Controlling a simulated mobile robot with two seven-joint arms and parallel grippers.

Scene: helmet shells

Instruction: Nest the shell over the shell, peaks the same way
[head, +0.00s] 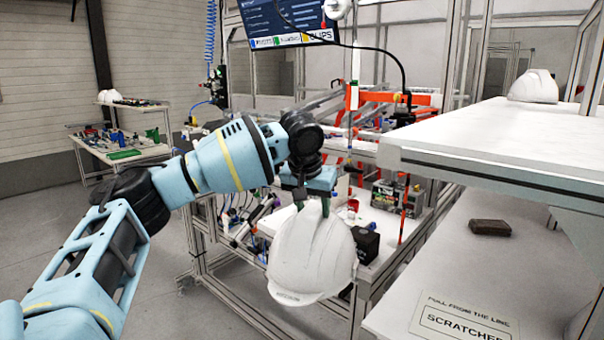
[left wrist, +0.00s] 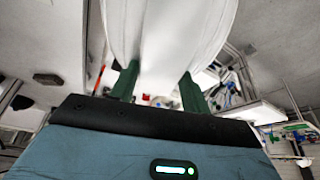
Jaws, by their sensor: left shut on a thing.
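A white helmet shell (head: 310,255) hangs in the air below my left gripper (head: 314,205) in the head view. The left gripper is shut on this shell, and the shell is tilted. In the left wrist view the shell (left wrist: 170,35) fills the top middle, between the two green fingers of the gripper (left wrist: 158,88). A second white shell (head: 534,86) sits on the upper white shelf (head: 480,135) at the right, well apart from the held one. Part of the held shell is hidden by the fingers. My right gripper is not in view.
Below the upper shelf is a lower surface with a dark brown block (head: 489,228) and a sign reading "SCRATCHED" (head: 465,318). A metal-framed workbench with equipment stands behind my left arm. The upper shelf's near part is bare.

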